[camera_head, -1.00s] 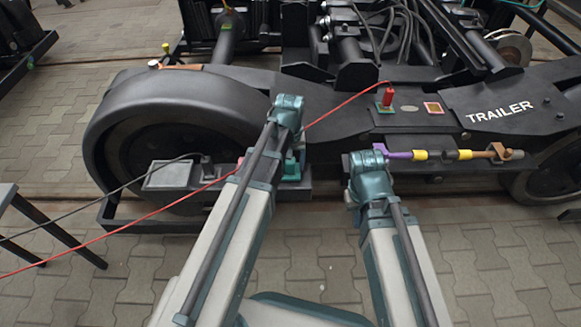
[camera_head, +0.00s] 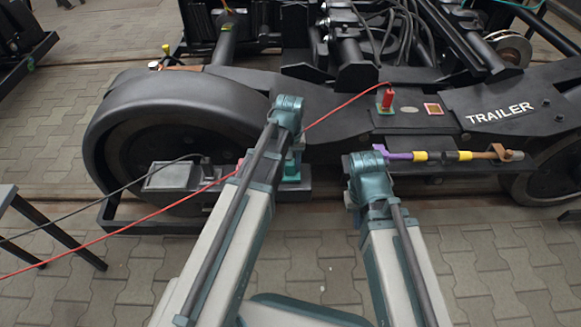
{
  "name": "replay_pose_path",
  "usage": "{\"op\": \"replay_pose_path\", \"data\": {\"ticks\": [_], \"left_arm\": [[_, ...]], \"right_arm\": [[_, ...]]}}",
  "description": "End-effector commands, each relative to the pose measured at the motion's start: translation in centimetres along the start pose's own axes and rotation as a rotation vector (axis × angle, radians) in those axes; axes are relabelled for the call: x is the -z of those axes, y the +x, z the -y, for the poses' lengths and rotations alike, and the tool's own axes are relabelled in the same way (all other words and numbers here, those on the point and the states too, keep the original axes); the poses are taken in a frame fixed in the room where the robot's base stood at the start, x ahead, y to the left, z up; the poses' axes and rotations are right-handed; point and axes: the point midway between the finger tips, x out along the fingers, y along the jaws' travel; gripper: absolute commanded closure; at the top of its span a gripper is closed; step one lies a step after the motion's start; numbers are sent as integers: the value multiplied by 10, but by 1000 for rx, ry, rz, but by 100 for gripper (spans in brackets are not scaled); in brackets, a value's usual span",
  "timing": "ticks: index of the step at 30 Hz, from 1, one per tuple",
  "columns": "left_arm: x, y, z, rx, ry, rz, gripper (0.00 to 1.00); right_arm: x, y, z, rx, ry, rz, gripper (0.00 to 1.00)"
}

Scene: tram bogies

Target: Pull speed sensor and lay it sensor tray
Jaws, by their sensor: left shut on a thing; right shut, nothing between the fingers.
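My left gripper (camera_head: 291,168) points down in front of the bogie, beside the low shelf by the left wheel. Its fingertips are mostly hidden behind my own arm. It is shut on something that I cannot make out. My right gripper (camera_head: 364,166) is shut and empty, close to the left, purple end of a purple, yellow, black and brown rod (camera_head: 436,156) on the bogie side. A black block (camera_head: 208,168) with a black cable sits on the shelf, left of my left gripper. I cannot tell which part is the speed sensor, nor pick out a sensor tray.
A red plug (camera_head: 387,99) with a red cable stands on the bogie frame, near a small red square (camera_head: 432,109). The cable crosses behind my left arm. A light panel (camera_head: 170,176) lies left of the block. Dark legs (camera_head: 50,232) stand at the left edge. Paving is clear in front.

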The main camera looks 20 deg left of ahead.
Motion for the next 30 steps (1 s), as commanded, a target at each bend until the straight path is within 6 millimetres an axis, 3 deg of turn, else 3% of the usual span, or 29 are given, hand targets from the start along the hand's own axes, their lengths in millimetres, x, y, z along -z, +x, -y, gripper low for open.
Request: {"op": "replay_pose_path", "data": {"ticks": [14, 30], "left_arm": [[0, -2, 0, 0, 0, 0, 100], [0, -22, 0, 0, 0, 0, 100]], "right_arm": [[0, -2, 0, 0, 0, 0, 100], [-2, -22, -3, -2, 4, 1, 100]]}}
